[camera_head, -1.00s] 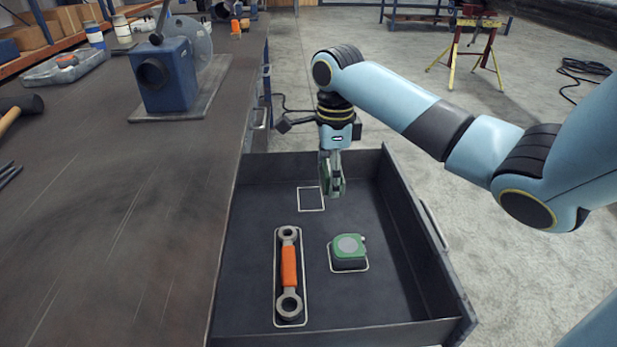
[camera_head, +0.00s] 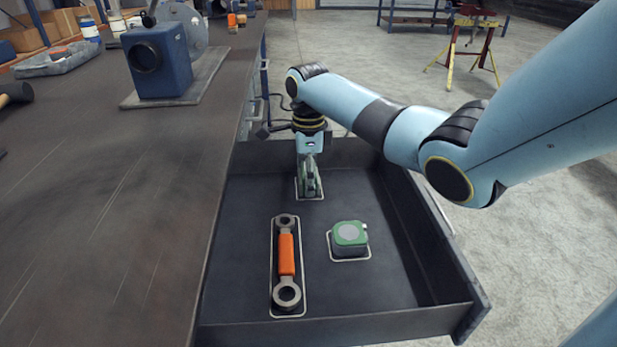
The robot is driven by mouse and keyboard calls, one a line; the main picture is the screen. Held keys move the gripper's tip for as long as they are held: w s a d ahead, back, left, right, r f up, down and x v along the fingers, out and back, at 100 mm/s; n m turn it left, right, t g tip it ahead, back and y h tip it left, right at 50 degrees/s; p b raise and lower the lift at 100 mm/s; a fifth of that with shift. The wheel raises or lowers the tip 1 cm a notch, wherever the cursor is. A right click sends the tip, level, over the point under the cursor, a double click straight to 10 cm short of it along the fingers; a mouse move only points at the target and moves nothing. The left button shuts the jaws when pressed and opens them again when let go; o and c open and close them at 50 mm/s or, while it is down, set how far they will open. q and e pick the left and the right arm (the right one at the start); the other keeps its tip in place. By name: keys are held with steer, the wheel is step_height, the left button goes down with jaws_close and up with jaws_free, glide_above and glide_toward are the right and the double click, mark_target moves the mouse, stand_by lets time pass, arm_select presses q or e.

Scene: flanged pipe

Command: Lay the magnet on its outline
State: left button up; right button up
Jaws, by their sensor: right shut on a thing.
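My right gripper (camera_head: 310,192) points down at the far end of the open drawer, over a small white square outline (camera_head: 297,190). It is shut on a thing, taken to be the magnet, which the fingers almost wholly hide. The fingertips are low, at or just above the drawer floor; I cannot tell whether the magnet touches it. The gripper covers most of the middle of the outline, and the outline's edges show on both sides. My left gripper is not in view.
In the drawer (camera_head: 400,325), a wrench with an orange grip (camera_head: 286,255) lies inside a long outline, and a green tape measure (camera_head: 349,235) sits on another. The drawer walls surround them. The workbench (camera_head: 110,220) with a blue vise-like block (camera_head: 160,62) is at the left.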

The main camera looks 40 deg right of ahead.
steer(key=shift+f, duration=0.1)
steer(key=o, duration=1.6)
step_height(320, 180, up, 12)
steer(key=p, duration=0.3)
